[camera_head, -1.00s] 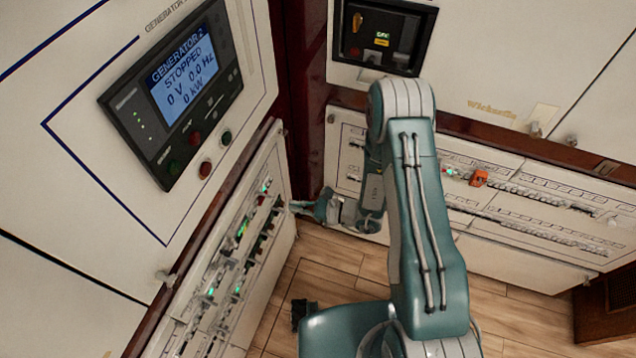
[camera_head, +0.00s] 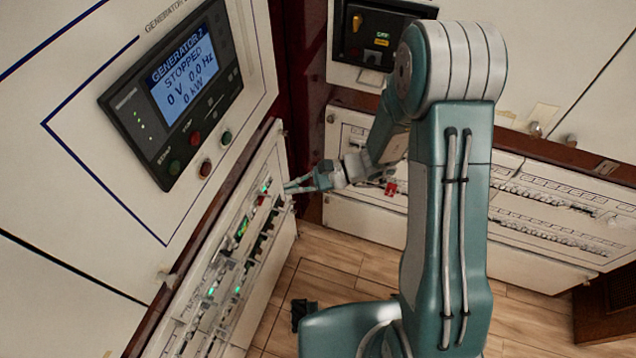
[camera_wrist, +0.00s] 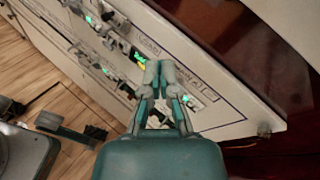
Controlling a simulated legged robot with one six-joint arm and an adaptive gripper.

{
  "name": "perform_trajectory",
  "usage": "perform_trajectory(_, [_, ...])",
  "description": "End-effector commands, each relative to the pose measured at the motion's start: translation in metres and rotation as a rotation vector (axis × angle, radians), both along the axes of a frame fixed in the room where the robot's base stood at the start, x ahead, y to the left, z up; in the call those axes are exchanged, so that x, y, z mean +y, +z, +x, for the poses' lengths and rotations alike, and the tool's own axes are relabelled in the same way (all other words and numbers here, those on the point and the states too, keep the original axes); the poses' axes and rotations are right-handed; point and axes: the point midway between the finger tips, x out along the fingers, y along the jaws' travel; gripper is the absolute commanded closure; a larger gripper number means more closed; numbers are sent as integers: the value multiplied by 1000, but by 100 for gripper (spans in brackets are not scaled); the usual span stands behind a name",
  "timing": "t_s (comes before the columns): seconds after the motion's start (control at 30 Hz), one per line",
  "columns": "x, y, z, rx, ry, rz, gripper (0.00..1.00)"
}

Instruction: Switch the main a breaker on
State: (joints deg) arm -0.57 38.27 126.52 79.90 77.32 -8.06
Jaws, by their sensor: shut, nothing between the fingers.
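The left breaker panel (camera_head: 274,139) carries rows of dark breakers with green lamps. In the wrist view the shut fingertips (camera_wrist: 160,66) point at the panel face (camera_wrist: 215,75) and hide part of a breaker row. A green-lit breaker (camera_wrist: 190,99) shows just right of the fingers. I cannot tell whether the tips touch anything.
Above the left panel is a generator display (camera_head: 183,75) reading STOPPED, with push buttons below it. A second breaker panel (camera_head: 560,210) stands on the right behind my arm. A dark red post (camera_head: 290,70) fills the corner. Wooden floor (camera_head: 330,262) lies below.

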Motion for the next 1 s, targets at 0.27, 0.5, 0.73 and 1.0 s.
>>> perform_trajectory(0.27, [-8, 31, -15, -108, 106, -81, 100])
perform_trajectory(0.5, [-18, 53, -29, -201, 191, -160, 100])
perform_trajectory(0.73, [-29, 72, -42, -293, 265, -242, 100])
perform_trajectory(1.0, [-43, 91, -56, -399, 340, -345, 100])
